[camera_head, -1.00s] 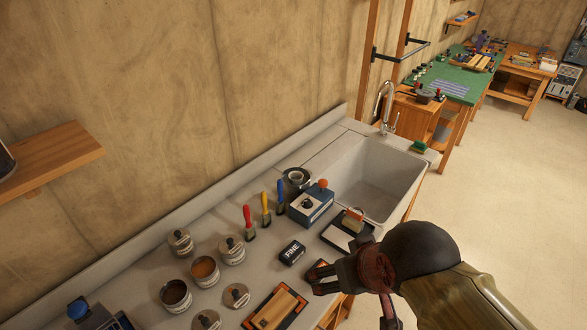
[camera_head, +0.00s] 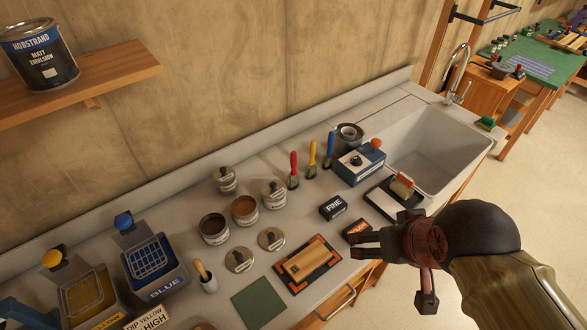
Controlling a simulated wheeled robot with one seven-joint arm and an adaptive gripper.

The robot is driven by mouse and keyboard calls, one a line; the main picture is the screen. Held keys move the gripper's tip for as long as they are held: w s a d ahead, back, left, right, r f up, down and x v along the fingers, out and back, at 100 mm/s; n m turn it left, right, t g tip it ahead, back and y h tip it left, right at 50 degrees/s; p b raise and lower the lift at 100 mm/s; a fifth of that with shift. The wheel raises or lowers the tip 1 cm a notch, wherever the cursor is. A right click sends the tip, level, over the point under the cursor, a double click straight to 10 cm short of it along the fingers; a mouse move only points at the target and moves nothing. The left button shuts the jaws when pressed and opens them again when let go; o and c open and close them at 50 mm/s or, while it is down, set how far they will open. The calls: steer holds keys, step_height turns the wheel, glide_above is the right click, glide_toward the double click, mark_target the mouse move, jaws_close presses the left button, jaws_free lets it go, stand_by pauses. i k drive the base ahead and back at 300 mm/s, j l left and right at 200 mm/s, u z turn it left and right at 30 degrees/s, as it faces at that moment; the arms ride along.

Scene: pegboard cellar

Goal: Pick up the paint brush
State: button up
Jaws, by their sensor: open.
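Three slim tools with red (camera_head: 293,170), yellow (camera_head: 312,158) and blue (camera_head: 329,150) handles stand in a row near the wall, dark heads down. A pale wooden handle (camera_head: 201,270) leans out of a small white cup (camera_head: 209,284) farther left. I cannot tell for sure which of these is the paint brush. My gripper (camera_head: 360,243) is open and seems empty. It points left over the worktop's front part, to the right of and nearer than the coloured handles, and apart from them. It overlaps the view near a small red-and-black box (camera_head: 356,230).
The grey worktop (camera_head: 263,265) carries open tins (camera_head: 245,210), lids (camera_head: 271,238), a black FINE box (camera_head: 333,207), a sanding block (camera_head: 308,260), a blue device (camera_head: 360,166) and paint trays (camera_head: 150,262). A sink (camera_head: 430,145) is at right. A shelf (camera_head: 130,66) overhangs the left.

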mark_target(294, 174)
steer(key=i+l+u, duration=0.15)
steer(key=l+u, duration=0.15)
steer(key=i+l+u, duration=0.25)
steer(key=l+u, duration=0.6)
steer(key=i+l, duration=0.05)
steer(key=l, duration=0.05)
